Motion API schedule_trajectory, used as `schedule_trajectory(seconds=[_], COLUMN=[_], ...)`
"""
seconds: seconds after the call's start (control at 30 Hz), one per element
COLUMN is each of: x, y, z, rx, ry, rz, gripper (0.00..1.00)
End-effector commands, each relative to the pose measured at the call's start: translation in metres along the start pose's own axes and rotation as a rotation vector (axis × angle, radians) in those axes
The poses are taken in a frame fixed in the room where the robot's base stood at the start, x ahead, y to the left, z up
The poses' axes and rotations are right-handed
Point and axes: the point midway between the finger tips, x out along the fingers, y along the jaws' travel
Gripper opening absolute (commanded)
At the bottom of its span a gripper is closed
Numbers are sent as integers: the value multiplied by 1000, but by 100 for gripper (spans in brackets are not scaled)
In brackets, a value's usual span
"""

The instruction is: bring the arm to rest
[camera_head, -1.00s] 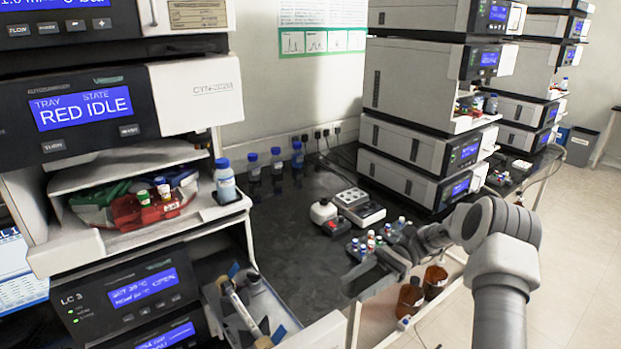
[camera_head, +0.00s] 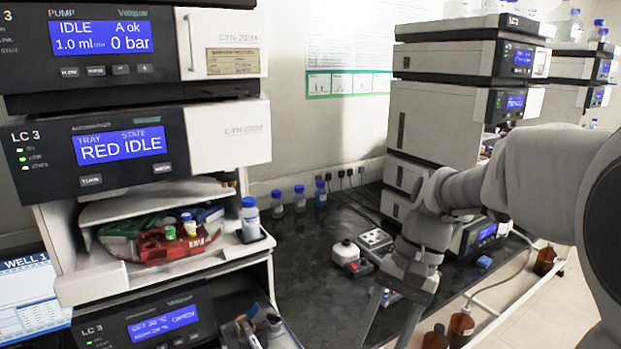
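My arm enters from the right edge of the head view and reaches across the bench. My gripper (camera_head: 388,318) hangs over the dark bench top (camera_head: 310,250) and points down. Its two fingers are spread apart, and I see nothing held between them. The fingertips run close to the bottom edge of the picture. The arm hides part of the right instrument stack and most of the small vials behind the fingers.
The left instrument stack (camera_head: 225,135) has an open tray bay with a red vial rack (camera_head: 165,247) and a blue-capped bottle (camera_head: 250,220). A small white-and-red device (camera_head: 346,253) stands near my gripper. Brown bottles (camera_head: 461,326) stand low at right. The right stack (camera_head: 440,120) is behind my arm.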

Motion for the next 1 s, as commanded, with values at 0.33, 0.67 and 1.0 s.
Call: schedule_trajectory(seconds=[0.33, 0.67, 1.0], x=[-16, -22, -23], y=[32, 60, 69], z=[45, 73, 79], rx=[-240, -463, -544], ry=[384, 702, 811], rz=[76, 130, 149], gripper=[55, 55, 55])
